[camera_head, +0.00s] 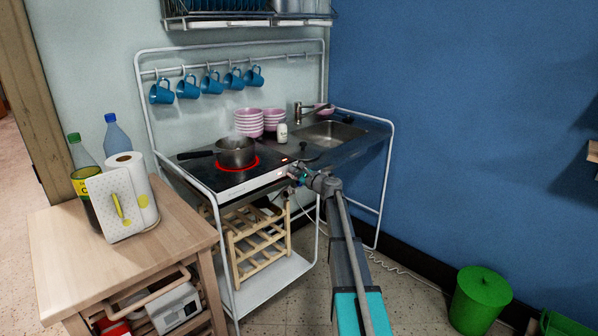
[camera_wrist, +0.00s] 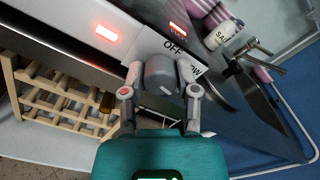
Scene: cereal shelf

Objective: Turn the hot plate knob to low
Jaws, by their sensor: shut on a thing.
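The hot plate (camera_head: 222,178) is a white-edged unit with a black top on the kitchenette counter. One ring glows red under a steaming pot (camera_head: 236,152). In the wrist view, the grey knob (camera_wrist: 160,76) sits on the front panel beside a white label reading "OFF", with part of another word ending in "W" to its right. My gripper (camera_wrist: 161,70) is shut on the knob, one finger on each side. In the head view my gripper (camera_head: 299,173) is at the hot plate's front right corner and the knob cannot be made out. Red indicator lights (camera_wrist: 107,33) are lit on the panel.
A sink (camera_head: 333,132) with a tap is right of the hot plate. Pink bowls (camera_head: 249,122) and a salt shaker (camera_head: 282,132) stand behind. A wooden rack (camera_head: 258,245) sits below. A wooden cart (camera_head: 150,250) stands left; a green bin (camera_head: 481,302) stands right.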

